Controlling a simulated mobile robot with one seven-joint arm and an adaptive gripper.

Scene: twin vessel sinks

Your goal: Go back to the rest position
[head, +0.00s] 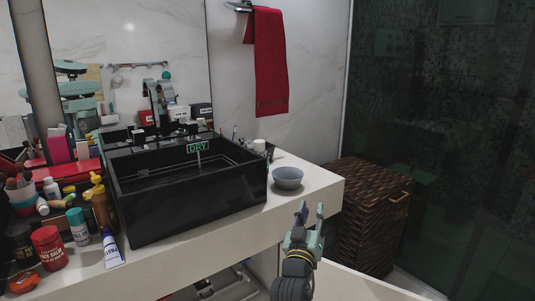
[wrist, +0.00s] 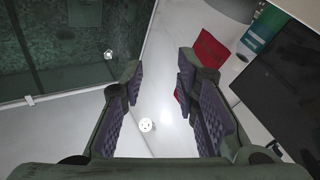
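My gripper (head: 310,216) is in front of the counter's right end in the head view, with its fingers pointing up. In the wrist view my gripper (wrist: 160,88) shows its two padded fingers spread apart with nothing between them. A grey-blue bowl (head: 288,178) stands upright on the counter to the right of the sink, apart from my gripper. The task names no other object.
A black vessel sink (head: 180,213) labelled DRY sits on the white counter (head: 325,181). Bottles and jars (head: 47,247) crowd its left side. A woven basket (head: 365,215) stands right of the counter. A red towel (head: 270,62) hangs on the wall.

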